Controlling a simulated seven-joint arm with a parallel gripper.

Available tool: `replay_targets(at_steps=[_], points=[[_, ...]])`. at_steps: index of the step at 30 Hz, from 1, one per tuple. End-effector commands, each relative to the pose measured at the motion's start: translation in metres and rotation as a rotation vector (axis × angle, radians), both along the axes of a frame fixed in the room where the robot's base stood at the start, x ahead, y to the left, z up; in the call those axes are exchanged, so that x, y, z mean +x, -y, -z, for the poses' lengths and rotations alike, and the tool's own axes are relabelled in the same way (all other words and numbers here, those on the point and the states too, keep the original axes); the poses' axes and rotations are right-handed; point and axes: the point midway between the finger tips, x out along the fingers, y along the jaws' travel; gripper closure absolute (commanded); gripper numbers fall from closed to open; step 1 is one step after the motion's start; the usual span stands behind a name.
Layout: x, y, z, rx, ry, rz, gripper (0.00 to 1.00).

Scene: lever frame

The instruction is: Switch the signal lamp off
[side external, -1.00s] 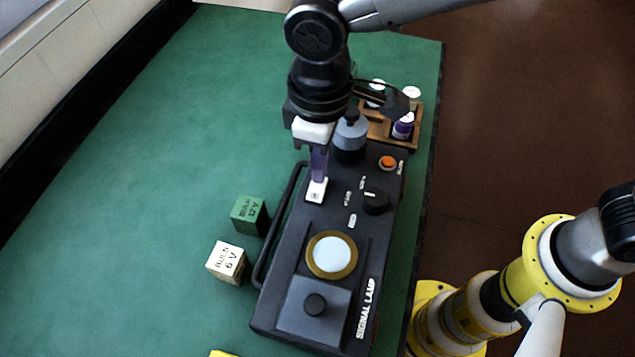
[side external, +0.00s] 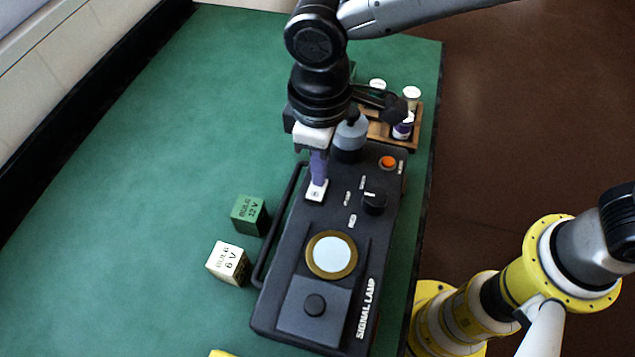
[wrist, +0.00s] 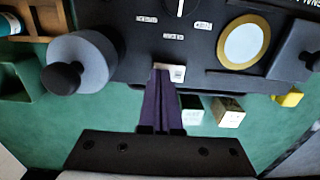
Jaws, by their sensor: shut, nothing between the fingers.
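The signal lamp (side external: 270,318) is a black box with a pale round lens (side external: 331,255) in a brass ring; I cannot tell whether the lens is lit. A small white switch (side external: 316,193) sits on its top near the left edge, also in the wrist view (wrist: 177,74). My gripper (side external: 318,180) is shut and empty, its purple fingers pointing down at the switch. In the wrist view the fingertips (wrist: 163,72) are at the switch's edge; I cannot tell if they touch. A black rotary knob (side external: 375,202) and an orange button (side external: 388,163) are on the same panel.
A grey cylinder with a black knob (side external: 350,140) stands close behind my gripper. A handle bar (side external: 277,228) runs along the lamp's left side. Green (side external: 248,215) and cream (side external: 228,262) bulb boxes stand left. A wooden rack (side external: 408,137) holds small bottles. The mat's left is clear.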

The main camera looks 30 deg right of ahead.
Motion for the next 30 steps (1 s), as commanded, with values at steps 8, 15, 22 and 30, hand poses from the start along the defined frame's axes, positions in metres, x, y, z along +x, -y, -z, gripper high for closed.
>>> replay_targets(at_steps=[8,15,22,30], points=[[0.001,-0.001,-0.022,0.004,0.004,0.000,1.00],[0.000,0.000,-0.039,0.003,0.003,0.000,1.00],[0.001,-0.001,-0.056,0.004,0.004,0.000,1.00],[0.000,0.000,-0.067,0.001,0.001,0.000,1.00]])
